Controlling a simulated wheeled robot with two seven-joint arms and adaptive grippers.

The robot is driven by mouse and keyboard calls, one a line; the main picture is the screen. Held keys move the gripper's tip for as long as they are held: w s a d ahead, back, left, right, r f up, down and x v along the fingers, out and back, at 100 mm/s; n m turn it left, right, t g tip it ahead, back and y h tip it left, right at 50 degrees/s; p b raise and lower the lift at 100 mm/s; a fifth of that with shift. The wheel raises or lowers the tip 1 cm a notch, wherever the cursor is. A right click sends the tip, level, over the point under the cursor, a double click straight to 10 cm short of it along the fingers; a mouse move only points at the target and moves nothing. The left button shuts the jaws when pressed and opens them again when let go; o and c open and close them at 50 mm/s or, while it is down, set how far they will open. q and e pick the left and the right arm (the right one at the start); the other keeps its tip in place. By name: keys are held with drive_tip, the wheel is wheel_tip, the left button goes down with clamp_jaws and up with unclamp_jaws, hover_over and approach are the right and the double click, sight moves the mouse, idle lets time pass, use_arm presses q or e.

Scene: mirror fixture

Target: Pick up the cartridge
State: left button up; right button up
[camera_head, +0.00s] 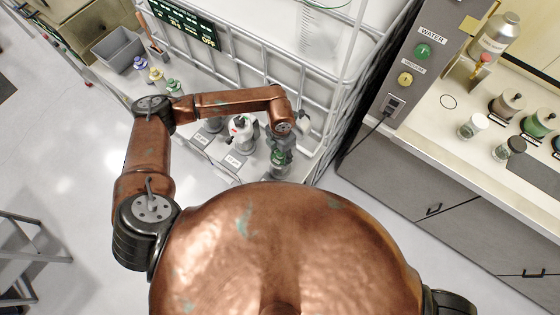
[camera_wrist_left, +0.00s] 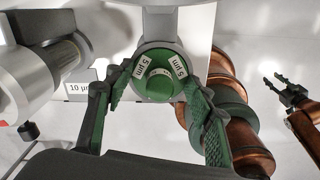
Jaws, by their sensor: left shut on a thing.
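My left gripper (camera_head: 281,160) reaches down over the shelf at the right end of the row. In the left wrist view its fingers (camera_wrist_left: 160,108) close around a round green cartridge (camera_wrist_left: 158,78) with "5 µm" labels on its end. One finger is on each side of the cartridge. In the head view the gripper and forearm mostly hide the cartridge. I cannot tell whether it is clear of its seat. My right gripper (camera_wrist_left: 287,90) shows small at the right of the left wrist view, with its fingers apart and empty.
A white-and-black housing (camera_head: 242,130) stands left of the gripper, with label cards (camera_head: 235,160) in front. A wire rack (camera_head: 300,100) rises behind. A grey bin (camera_head: 118,47) is at the far left. A counter (camera_head: 450,130) with jars is right.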

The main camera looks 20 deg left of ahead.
use_arm(q)
drive_tip(key=shift+c, duration=0.7)
drive_tip(key=shift+r, duration=0.15)
drive_tip(key=shift+w+r, duration=0.1)
drive_tip(key=shift+r, duration=0.2)
wheel_tip(320, 180, up, 17)
drive_tip(key=b, duration=0.2)
drive_tip(key=shift+b, duration=0.35)
wheel_tip(320, 180, down, 4)
drive_tip(key=b, duration=0.3)
drive_tip(key=shift+f+b, duration=0.15)
drive_tip(key=shift+b, duration=0.2)
idle(2.1)
